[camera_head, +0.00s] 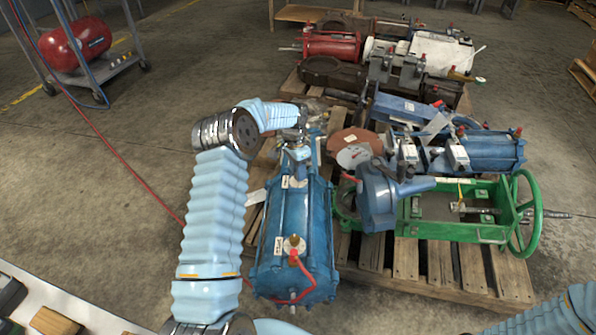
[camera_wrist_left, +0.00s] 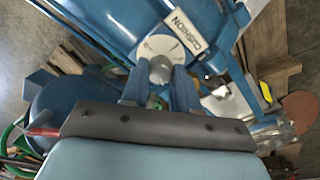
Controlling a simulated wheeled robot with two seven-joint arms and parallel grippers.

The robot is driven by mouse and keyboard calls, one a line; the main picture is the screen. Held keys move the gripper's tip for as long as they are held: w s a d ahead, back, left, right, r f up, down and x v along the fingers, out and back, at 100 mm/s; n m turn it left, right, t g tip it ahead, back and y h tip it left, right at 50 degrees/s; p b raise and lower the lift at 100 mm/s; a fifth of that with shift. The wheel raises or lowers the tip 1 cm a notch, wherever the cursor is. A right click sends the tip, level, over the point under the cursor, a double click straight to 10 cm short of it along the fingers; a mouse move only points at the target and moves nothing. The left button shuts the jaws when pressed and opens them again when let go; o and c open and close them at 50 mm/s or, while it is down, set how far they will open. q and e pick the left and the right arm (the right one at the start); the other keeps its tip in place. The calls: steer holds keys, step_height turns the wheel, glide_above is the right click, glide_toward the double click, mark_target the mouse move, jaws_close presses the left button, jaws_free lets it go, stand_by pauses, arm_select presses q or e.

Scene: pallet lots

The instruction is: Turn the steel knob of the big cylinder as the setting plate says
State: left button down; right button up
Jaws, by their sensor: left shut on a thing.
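The big blue cylinder (camera_head: 292,235) lies on a wooden pallet in the middle of the head view. My left gripper (camera_head: 297,150) is at its far end, reached by my pale blue arm. In the left wrist view, my left gripper (camera_wrist_left: 160,80) has its two blue fingers either side of the steel knob (camera_wrist_left: 160,68) and is shut on it. Behind the knob is a round pale dial (camera_wrist_left: 162,47) with dark scale marks. A white plate reading "CUSHION" (camera_wrist_left: 187,34) is beside the dial. The knob's pointer cannot be made out. My right gripper is out of view.
A green frame with handwheel (camera_head: 460,215), another blue cylinder (camera_head: 490,152) and a brown disc (camera_head: 352,146) crowd the pallet (camera_head: 405,262) to the right. A red tank (camera_head: 75,45) on a cart stands far left. Floor left of the cylinder is clear except for a red hose.

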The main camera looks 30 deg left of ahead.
arm_select(q)
steer(key=shift+m, duration=1.5)
steer(key=c, duration=0.8)
jaws_free()
steer(key=shift+c, duration=0.2)
step_height(320, 180, up, 14)
steer(key=a, duration=0.1)
steer(key=shift+w+a+p, duration=0.25)
steer(key=shift+w+p, duration=0.05)
steer(key=shift+p, duration=0.1)
steer(key=shift+f, duration=0.15)
